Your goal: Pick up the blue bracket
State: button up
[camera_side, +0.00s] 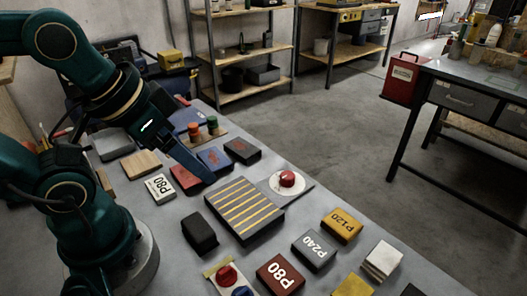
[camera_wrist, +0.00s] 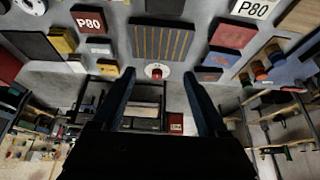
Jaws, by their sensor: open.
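I cannot make out a clear bracket shape in blue. A flat blue block with red marks (camera_side: 214,158) lies on the grey bench, between a red block (camera_side: 184,179) and a dark block (camera_side: 242,150). The blue block also shows right of the fingers in the wrist view (camera_wrist: 221,58). My gripper (camera_side: 210,182) reaches down from the upper left, with its tip close to the red and blue blocks in the side view. In the wrist view my gripper (camera_wrist: 157,78) has its two dark fingers wide apart, with nothing held between them.
A dark striped block (camera_side: 243,208) lies in the bench's middle, with a red knob on a white disc (camera_side: 287,181) beside it. Labelled blocks P80 (camera_side: 280,275), P240 (camera_side: 314,249) and P120 (camera_side: 342,226) stand at the right. Colored pegs (camera_side: 203,130) stand behind the blue block.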

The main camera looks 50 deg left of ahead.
jog(key=w+a+f+m+g+y, duration=0.1)
jog(key=w+a+m+g+y, duration=0.45)
jog(key=a+m+y, duration=0.35)
jog(key=w+a+f+m+y, duration=0.1)
jog(key=w+f+m+y, duration=0.1)
jog(key=w+f+m, duration=0.3)
jog(key=m+y, duration=0.2)
jog(key=m, duration=0.3)
send_near(209, 153)
jog(key=shift+s+d+r+t, duration=0.1)
jog(key=shift+s+d+t, duration=0.15)
jog(key=shift+d, duration=0.25)
jog(key=shift+s+d+r+t, duration=0.1)
jog(key=shift+d+t, duration=0.1)
jog(key=shift+d, duration=0.25)
jog(key=shift+s+a+f+y, duration=0.1)
jog(key=shift+a+f+y, duration=0.1)
jog(key=shift+y, duration=0.1)
jog(key=x, duration=1.1)
jog(key=shift+a, duration=0.15)
